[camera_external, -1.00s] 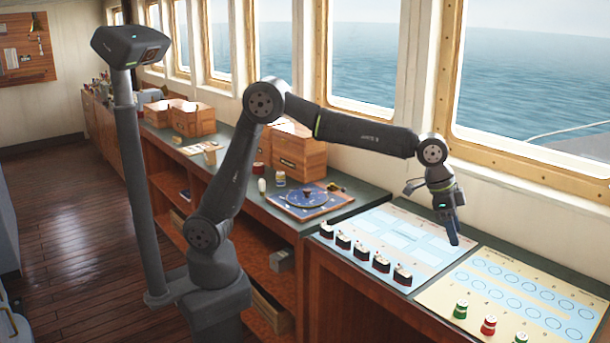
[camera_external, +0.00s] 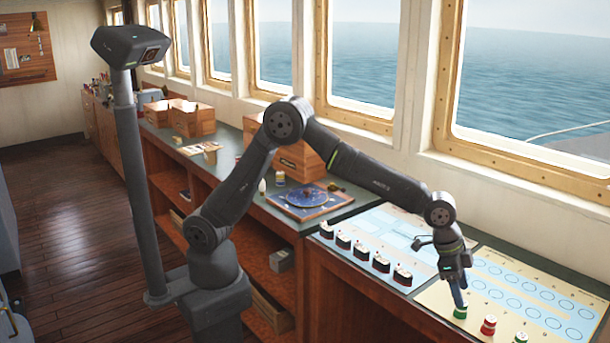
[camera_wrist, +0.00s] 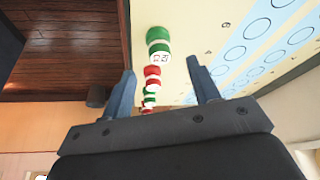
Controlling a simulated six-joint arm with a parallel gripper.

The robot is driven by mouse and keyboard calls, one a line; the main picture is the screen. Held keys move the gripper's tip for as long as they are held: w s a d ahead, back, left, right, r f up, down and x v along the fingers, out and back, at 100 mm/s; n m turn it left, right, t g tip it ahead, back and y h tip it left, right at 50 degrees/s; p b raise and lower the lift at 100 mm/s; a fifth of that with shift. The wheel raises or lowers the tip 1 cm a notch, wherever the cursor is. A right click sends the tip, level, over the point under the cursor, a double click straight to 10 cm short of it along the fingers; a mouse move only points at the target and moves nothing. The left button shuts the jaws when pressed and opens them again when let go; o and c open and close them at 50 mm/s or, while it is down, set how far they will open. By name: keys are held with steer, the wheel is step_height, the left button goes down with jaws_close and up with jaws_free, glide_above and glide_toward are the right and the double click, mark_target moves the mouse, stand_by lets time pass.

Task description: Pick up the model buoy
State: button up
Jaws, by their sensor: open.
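Three model buoys show in the external view: a green one (camera_external: 460,312), a red one (camera_external: 489,325) and another green one (camera_external: 520,338) at the bottom edge, all with white tops. They stand in a row on the pale yellow chart sheet (camera_external: 432,296). My gripper (camera_external: 459,298) points down just above the first green buoy, its tips overlapping the top in the picture. In the wrist view, my gripper (camera_wrist: 160,66) has its fingers spread wide with nothing held. The largest green buoy (camera_wrist: 158,40) lies just beyond the fingertips; contact cannot be told.
Several small black-and-red ship models (camera_external: 360,251) stand in a row on the blue sheet (camera_external: 382,222) to the left. A round dial board (camera_external: 306,198) and wooden boxes (camera_external: 298,160) are farther back. The window wall borders the counter's far side.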

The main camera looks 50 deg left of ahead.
mark_target(461, 309)
steer(key=shift+x, duration=2.6)
steer(key=shift+a+f, duration=0.1)
steer(key=shift+a, duration=0.1)
steer(key=c, duration=1.1)
